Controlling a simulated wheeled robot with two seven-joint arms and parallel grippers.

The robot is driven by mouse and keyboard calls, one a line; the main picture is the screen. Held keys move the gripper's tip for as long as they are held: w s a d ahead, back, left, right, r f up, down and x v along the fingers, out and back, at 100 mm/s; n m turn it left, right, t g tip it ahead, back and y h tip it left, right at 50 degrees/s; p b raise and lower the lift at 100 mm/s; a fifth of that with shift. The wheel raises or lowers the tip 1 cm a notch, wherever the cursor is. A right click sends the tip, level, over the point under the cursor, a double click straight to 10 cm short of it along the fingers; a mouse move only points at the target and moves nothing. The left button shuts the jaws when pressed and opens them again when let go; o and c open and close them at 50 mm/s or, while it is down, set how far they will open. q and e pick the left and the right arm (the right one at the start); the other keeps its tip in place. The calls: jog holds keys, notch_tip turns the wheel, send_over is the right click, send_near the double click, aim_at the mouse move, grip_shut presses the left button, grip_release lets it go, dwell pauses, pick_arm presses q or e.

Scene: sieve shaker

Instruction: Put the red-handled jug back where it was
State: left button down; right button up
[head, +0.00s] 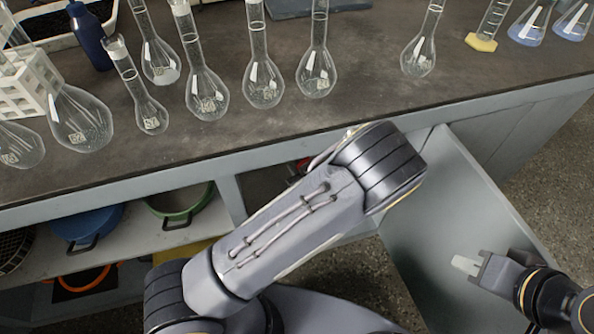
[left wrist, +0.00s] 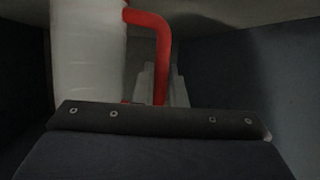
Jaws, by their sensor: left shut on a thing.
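The red-handled jug (left wrist: 90,60) is a translucent white vessel in the left wrist view, with its red handle (left wrist: 163,55) to the right of its body. My left gripper (left wrist: 165,95) is shut on the handle; a pale grey finger shows behind it. The jug stands upright in that picture, inside a dim space. Its base is hidden. In the head view my left forearm covers the left gripper and most of the jug; a small red bit (head: 301,166) shows in an opening under the bench top. My right gripper (head: 466,264) is at the lower right, away from the jug.
A grey cabinet door (head: 465,200) stands open at right. The bench top (head: 330,120) above carries several glass flasks, a white rack (head: 35,82) and a blue bottle (head: 90,38). A shelf at left holds a blue pan (head: 87,225) and a green pan (head: 180,203).

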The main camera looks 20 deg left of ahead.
pick_arm(q)
jog(key=shift+f, duration=0.3)
jog(key=shift+f, duration=0.15)
jog(key=c, duration=1.5)
grip_release()
jog(key=shift+s+d+r, duration=0.2)
jog(key=shift+r, duration=0.2)
jog(key=p+v, duration=0.3)
jog(key=v, duration=0.8)
jog(key=shift+s+d, duration=0.15)
jog(key=shift+d, duration=0.05)
